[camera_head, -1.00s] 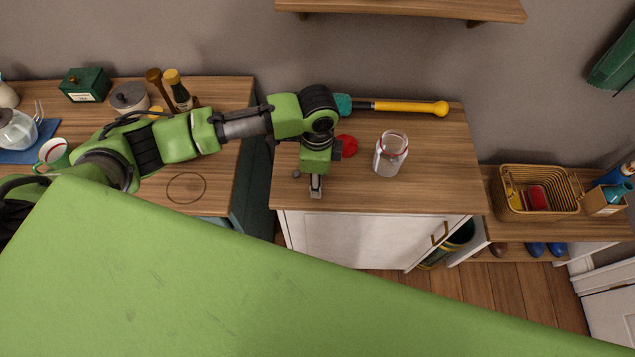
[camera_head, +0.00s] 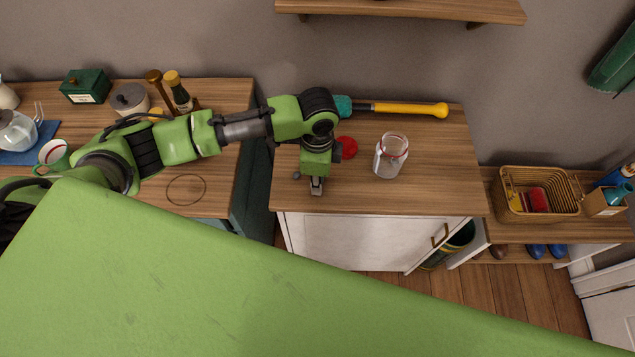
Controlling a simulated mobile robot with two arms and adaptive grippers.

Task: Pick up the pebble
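A small dark grey lump (camera_head: 296,176), which looks like the pebble, lies on the wooden cabinet top (camera_head: 440,190), near its front left. My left gripper (camera_head: 316,188) points down over the same cabinet top, just right of the lump and apart from it in the picture. Its fingers are small and seen from above, so I cannot tell whether they are open or shut. I see nothing held in it. My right gripper is not in view.
A red lid (camera_head: 348,148) lies right beside my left gripper. A glass jar (camera_head: 390,156) stands farther right. A yellow-handled tool (camera_head: 410,109) lies along the back. A gap separates the left counter (camera_head: 222,170), with a cup and bottles. A wicker basket (camera_head: 538,194) stands right.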

